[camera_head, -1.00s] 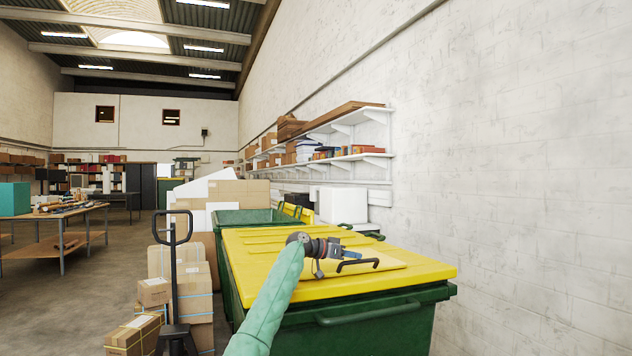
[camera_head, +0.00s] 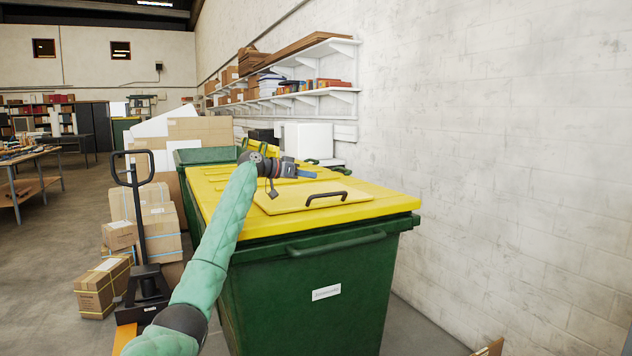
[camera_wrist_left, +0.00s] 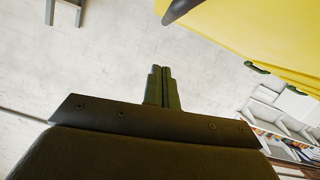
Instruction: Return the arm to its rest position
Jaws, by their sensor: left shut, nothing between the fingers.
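My left arm, in a green padded sleeve, reaches up from the bottom of the head view. Its dark gripper (camera_head: 308,174) points right, seen against the yellow lid of the green bin (camera_head: 310,290). The gap between gripper and lid cannot be judged. In the left wrist view the two fingers (camera_wrist_left: 161,72) are together with nothing between them. The lid (camera_wrist_left: 245,30) and its dark handle (camera_wrist_left: 183,8) show at upper right there, apart from the fingers. My right gripper is not in view.
A black lid handle (camera_head: 326,198) stands up near the gripper. A pallet jack (camera_head: 138,220) and cardboard boxes (camera_head: 95,285) stand left of the bin. The white wall (camera_head: 500,150) with shelves (camera_head: 310,95) is on the right.

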